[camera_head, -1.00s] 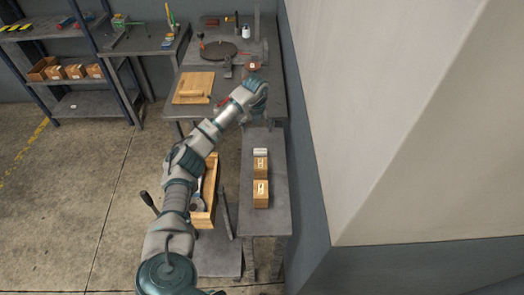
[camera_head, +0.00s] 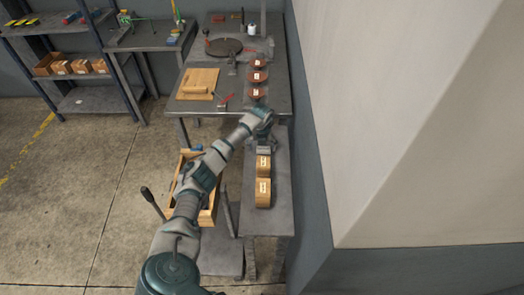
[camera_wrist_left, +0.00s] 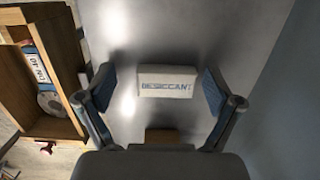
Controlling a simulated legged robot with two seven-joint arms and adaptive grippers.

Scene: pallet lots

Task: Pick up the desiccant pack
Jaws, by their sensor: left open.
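The desiccant pack (camera_wrist_left: 165,81) is a small white block with "DESICCANT" printed on it. In the left wrist view it lies flat on the grey bench top. My left gripper (camera_wrist_left: 158,84) is open above it, one finger to each side, with visible gaps between the fingers and the pack. In the head view my left gripper (camera_head: 266,147) is over the far part of the narrow bench (camera_head: 282,190) and largely covers the pack. My right gripper is not in view.
Brown boxes (camera_head: 263,192) stand on the bench just nearer than the pack. A wooden crate (camera_head: 208,216) with items is left of the bench. The far table (camera_head: 195,106) holds a wooden board and round reddish discs (camera_head: 257,77). A wall rises close on the right.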

